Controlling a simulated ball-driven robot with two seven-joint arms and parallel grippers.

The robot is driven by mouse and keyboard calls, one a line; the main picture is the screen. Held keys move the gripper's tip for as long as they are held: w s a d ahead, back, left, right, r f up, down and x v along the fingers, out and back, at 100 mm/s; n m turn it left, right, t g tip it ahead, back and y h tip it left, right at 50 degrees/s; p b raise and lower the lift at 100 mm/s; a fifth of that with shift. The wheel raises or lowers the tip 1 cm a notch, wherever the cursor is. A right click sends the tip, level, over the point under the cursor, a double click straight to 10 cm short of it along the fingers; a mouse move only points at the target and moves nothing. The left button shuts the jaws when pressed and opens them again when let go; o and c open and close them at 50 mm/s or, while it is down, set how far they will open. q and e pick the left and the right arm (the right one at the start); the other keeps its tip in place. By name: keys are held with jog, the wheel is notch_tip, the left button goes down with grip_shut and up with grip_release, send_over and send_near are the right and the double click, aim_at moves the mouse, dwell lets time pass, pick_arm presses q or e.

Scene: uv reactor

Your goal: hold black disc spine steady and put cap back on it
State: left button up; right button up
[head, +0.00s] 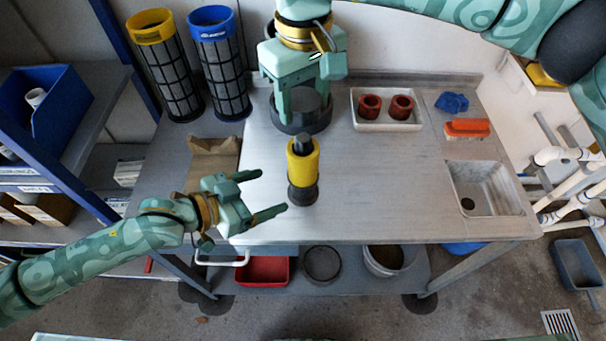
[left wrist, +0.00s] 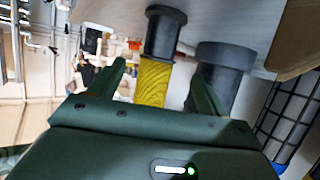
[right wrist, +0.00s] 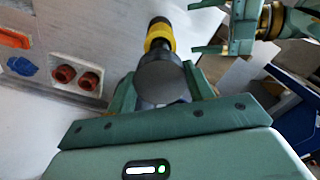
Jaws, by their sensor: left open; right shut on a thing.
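An upright stepped piece (head: 303,165) stands near the middle of the bench, with a yellow sleeve, a black lower end and a narrower black top. It also shows in the left wrist view (left wrist: 157,82) and the right wrist view (right wrist: 159,38). My right gripper (head: 300,108) is shut on a dark grey, round, flanged piece (right wrist: 162,80) just behind it; this piece also shows in the left wrist view (left wrist: 222,62). I cannot tell which piece is the cap. My left gripper (head: 272,196) is open and empty, left of the yellow-sleeved piece, fingers pointing right.
A white tray (head: 386,125) with two red-brown rings, a blue cloth (head: 452,102), an orange brush (head: 467,128) and a sink (head: 487,188) are to the right. Yellow-topped (head: 170,70) and blue-topped (head: 221,65) mesh cylinders stand back left. The bench centre-right is clear.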

aim_at(292, 182)
pick_arm(q)
jog(key=x, duration=1)
jog(key=shift+d+f, duration=0.1)
jog(key=shift+c, duration=0.4)
jog(key=shift+w, duration=0.1)
jog(key=c, duration=1.4)
pick_arm(e)
jog(key=shift+w+d+f, duration=0.1)
jog(key=shift+d+f, duration=0.05)
jog(key=shift+f, duration=1.05)
jog(key=shift+w+d+f, duration=0.1)
jog(key=shift+f, duration=1.1)
